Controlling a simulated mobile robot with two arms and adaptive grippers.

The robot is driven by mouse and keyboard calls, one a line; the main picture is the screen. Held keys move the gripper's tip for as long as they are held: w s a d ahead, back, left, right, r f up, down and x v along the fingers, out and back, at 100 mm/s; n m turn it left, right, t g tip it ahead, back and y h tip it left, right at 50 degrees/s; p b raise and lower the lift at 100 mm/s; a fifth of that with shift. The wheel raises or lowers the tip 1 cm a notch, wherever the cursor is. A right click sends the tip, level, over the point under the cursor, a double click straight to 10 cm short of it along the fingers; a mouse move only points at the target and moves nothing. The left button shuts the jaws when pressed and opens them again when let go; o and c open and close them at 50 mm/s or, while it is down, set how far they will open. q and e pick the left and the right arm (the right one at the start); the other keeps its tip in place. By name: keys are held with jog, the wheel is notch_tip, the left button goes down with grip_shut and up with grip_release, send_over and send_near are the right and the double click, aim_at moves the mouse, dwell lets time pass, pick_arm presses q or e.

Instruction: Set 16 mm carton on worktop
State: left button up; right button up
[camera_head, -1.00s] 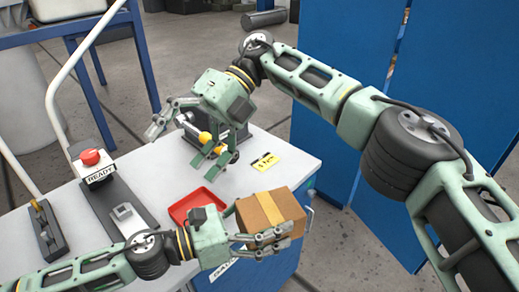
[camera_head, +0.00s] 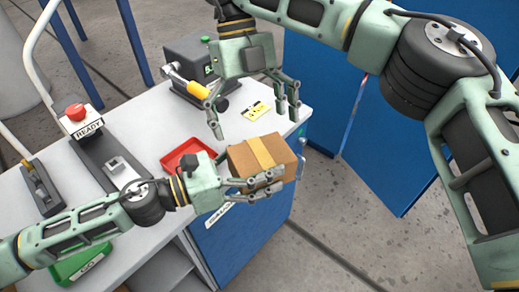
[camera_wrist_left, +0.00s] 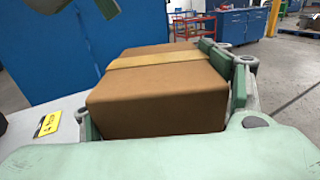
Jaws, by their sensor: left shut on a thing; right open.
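A brown carton (camera_head: 262,158) with a tan tape strip is at the front right corner of the pale worktop (camera_head: 140,112). My left gripper (camera_head: 264,184) is shut on the carton; the left wrist view also shows the carton (camera_wrist_left: 160,95) between its fingers. It appears held at or above the worktop's front edge; whether its underside touches anything is hidden. My right gripper (camera_head: 254,112) is open and empty, fingers pointing down, just behind the carton over the worktop.
On the worktop are a red tray (camera_head: 188,153), a yellow label (camera_head: 257,111), a dark device (camera_head: 188,62) with a yellow-handled lever (camera_head: 200,91), and a red button box labelled READY (camera_head: 80,120). A blue panel (camera_head: 395,150) stands at the right.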

aim_at(259, 153)
pick_arm(q)
jog(key=shift+r, duration=0.15)
pick_arm(e)
jog(key=x, duration=0.6)
jog(key=shift+s+d+f, duration=0.1)
jog(key=shift+s+f, duration=0.1)
jog(key=shift+f, duration=0.05)
jog(key=shift+c, duration=0.5)
pick_arm(q)
jog(key=shift+r, duration=0.1)
pick_arm(e)
jog(key=shift+s, duration=0.1)
jog(key=c, duration=1.5)
pick_arm(q)
jog(key=o, duration=1.6)
pick_arm(e)
jog(key=shift+c, duration=0.8)
pick_arm(q)
jog(key=o, duration=0.6)
jog(key=shift+f, duration=0.2)
jog(key=shift+a, duration=0.1)
